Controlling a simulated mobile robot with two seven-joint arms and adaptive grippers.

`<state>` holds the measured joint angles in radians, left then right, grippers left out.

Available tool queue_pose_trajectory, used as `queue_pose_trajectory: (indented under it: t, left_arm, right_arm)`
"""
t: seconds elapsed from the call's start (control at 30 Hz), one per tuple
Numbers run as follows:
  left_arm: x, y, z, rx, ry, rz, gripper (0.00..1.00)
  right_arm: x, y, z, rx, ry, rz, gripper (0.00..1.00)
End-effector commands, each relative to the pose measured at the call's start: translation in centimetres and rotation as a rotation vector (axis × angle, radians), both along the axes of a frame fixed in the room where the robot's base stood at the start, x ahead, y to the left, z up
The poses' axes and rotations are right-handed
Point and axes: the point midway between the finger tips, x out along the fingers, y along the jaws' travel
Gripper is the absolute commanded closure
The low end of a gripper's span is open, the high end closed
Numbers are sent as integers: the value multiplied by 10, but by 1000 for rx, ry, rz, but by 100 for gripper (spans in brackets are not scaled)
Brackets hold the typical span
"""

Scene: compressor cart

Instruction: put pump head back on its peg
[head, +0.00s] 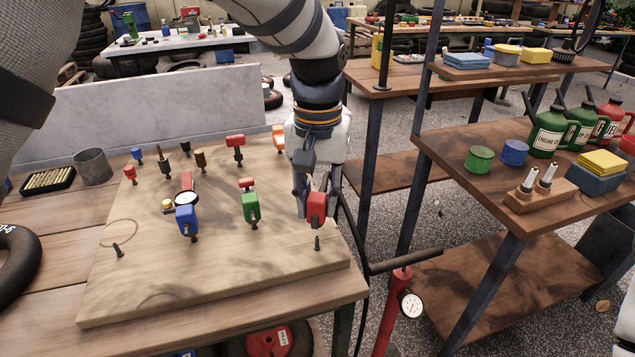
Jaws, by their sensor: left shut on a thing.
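My left gripper (315,192) comes down over the right part of a wooden pegboard (150,295). It is shut on a red block-shaped pump head (316,208). The pump head is just above a short dark peg (317,243) near the board's right edge; I cannot tell whether they touch. A black hose (355,225) runs down close beside the gripper; its upper end is hidden there. Another bare peg (118,250) stands at the front left, beside a drawn ring. My right gripper is not in view.
A blue piece with a gauge (187,220) and a green piece (251,208) stand on the board left of the gripper. Several smaller pieces stand behind. A red floor pump (394,310) is beside the bench. A wooden shelf (455,155) stands to the right.

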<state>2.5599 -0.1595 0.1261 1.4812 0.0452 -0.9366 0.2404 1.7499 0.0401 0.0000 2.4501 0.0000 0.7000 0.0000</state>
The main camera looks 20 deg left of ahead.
Motion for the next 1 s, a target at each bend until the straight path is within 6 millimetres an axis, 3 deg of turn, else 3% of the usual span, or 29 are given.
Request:
queue_pose_trajectory:
  t: [0.3, 1.0]
  left_arm:
    - [0, 0, -21, 1, 1, 0, 100]
    - [0, 0, -20, 0, -3, 0, 100]
  right_arm:
    - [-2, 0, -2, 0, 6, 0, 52]
    - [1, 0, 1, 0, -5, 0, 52]
